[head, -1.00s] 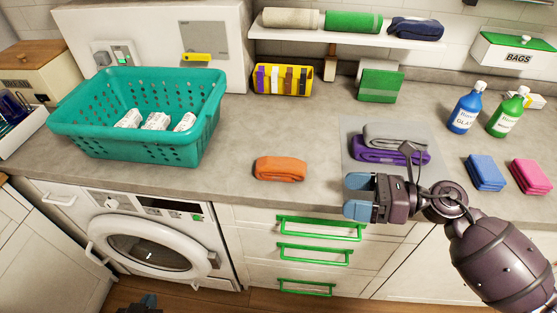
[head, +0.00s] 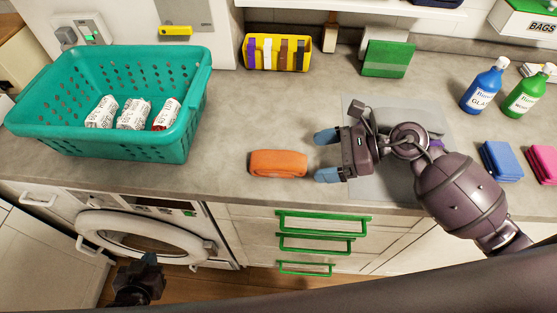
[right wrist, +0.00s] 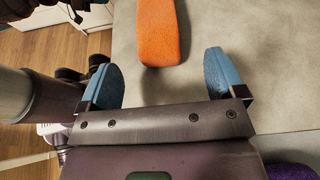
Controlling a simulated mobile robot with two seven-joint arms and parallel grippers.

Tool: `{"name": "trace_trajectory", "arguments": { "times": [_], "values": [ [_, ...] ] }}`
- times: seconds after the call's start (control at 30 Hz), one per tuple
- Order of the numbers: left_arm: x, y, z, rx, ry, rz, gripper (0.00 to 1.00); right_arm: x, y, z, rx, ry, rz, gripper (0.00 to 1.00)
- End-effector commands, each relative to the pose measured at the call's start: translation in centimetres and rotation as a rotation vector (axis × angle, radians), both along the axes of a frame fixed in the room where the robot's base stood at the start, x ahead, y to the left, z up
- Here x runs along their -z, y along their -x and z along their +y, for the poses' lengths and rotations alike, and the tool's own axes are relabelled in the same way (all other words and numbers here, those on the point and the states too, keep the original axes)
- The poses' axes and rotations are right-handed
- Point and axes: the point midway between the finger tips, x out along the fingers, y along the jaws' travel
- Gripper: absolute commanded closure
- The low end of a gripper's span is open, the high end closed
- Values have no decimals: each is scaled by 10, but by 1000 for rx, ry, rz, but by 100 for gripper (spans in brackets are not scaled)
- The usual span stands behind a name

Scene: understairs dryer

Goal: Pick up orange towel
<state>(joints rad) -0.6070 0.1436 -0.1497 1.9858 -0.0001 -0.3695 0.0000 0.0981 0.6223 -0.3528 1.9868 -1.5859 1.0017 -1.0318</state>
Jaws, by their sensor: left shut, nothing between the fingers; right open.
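The orange towel (head: 278,163) lies rolled or folded on the grey counter, right of the teal basket and near the front edge. My right gripper (head: 327,157) is just right of the towel, open, its blue fingertips pointing left toward it with a small gap between. In the right wrist view the towel (right wrist: 158,32) lies ahead of the open fingers (right wrist: 160,78), roughly between their lines, with nothing in the grip. My left gripper (head: 138,282) is low in front of the dryer, well away from the towel. Its fingers are small and dark in the head view.
The teal basket (head: 187,149) with several wrapped items stands left. A yellow bin (head: 277,67) and green box (head: 388,58) stand behind. Blue and green bottles (head: 483,86) and blue cloths (head: 501,161) are at right.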

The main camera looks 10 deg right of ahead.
Motion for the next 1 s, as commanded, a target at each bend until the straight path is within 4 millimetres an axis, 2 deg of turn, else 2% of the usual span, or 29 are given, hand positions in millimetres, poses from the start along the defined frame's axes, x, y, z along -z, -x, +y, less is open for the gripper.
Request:
{"name": "trace_trajectory", "arguments": {
  "times": [0.4, 0.53, 0.77, 1.0],
  "values": [
    [-17, -10, -1, 4, 1, -28, 100, 15, -4, 41, 0, -3, 2, 11],
    [-18, -10, -1, 4, 1, -29, 100, 19, -5, 48, 0, -1, 1, 11],
    [-17, -9, -1, 4, 1, -27, 100, 20, -6, 49, 0, 0, 1, 11],
    [-14, -4, -1, 1, 1, -16, 100, 20, -6, 49, 0, 0, 1, 46]
  ]
}}
